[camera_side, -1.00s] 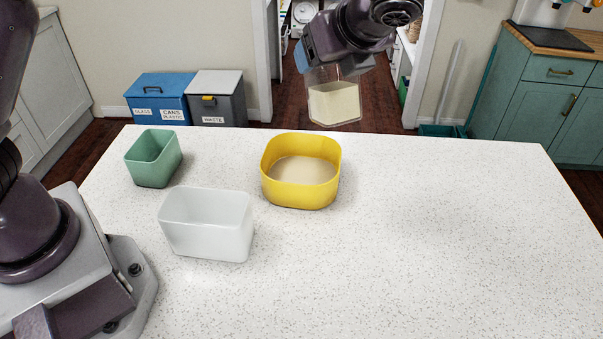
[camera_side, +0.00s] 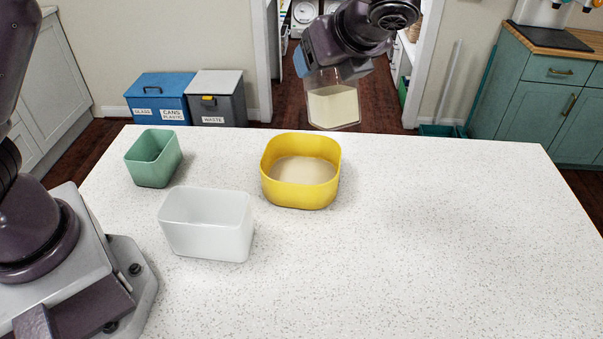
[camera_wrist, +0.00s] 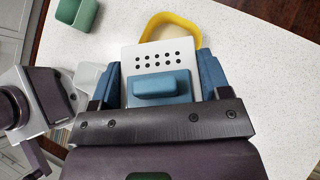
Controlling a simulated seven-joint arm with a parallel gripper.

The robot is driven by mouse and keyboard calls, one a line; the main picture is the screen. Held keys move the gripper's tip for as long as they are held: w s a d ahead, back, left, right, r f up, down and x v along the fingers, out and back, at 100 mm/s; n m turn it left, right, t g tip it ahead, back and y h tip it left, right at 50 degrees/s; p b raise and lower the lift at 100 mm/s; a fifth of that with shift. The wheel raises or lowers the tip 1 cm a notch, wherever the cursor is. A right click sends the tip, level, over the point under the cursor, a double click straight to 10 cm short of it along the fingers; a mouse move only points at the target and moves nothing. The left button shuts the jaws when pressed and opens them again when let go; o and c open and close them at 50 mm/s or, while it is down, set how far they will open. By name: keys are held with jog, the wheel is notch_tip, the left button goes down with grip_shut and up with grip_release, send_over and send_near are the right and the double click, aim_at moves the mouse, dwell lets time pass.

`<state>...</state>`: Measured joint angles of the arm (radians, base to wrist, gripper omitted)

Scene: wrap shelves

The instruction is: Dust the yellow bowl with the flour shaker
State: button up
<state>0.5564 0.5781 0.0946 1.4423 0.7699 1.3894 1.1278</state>
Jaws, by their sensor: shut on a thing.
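The yellow bowl (camera_side: 300,198) stands on the white counter, with a pale layer of flour-like powder over its floor. It also shows in the wrist view (camera_wrist: 196,29), partly hidden behind the shaker. The flour shaker (camera_side: 334,106) is a clear container with cream powder inside. Its white lid with several dark holes (camera_wrist: 152,53) and a blue grip shows in the wrist view. My gripper (camera_side: 318,66) is shut on the shaker; its blue fingers (camera_wrist: 162,86) sit on both sides. The shaker is held in the air, slightly tilted, right of and behind the bowl in the side view.
A green container (camera_side: 154,160) and a white translucent container (camera_side: 207,226) stand left of the bowl. The right side of the counter (camera_side: 450,230) is clear. Blue (camera_side: 158,98) and grey (camera_side: 217,97) bins stand on the floor beyond the counter.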

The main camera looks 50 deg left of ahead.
notch_tip(320, 180, up, 2)
jog(key=shift+d+y, duration=0.1)
jog(key=shift+y, duration=0.2)
jog(key=shift+r, duration=1.45)
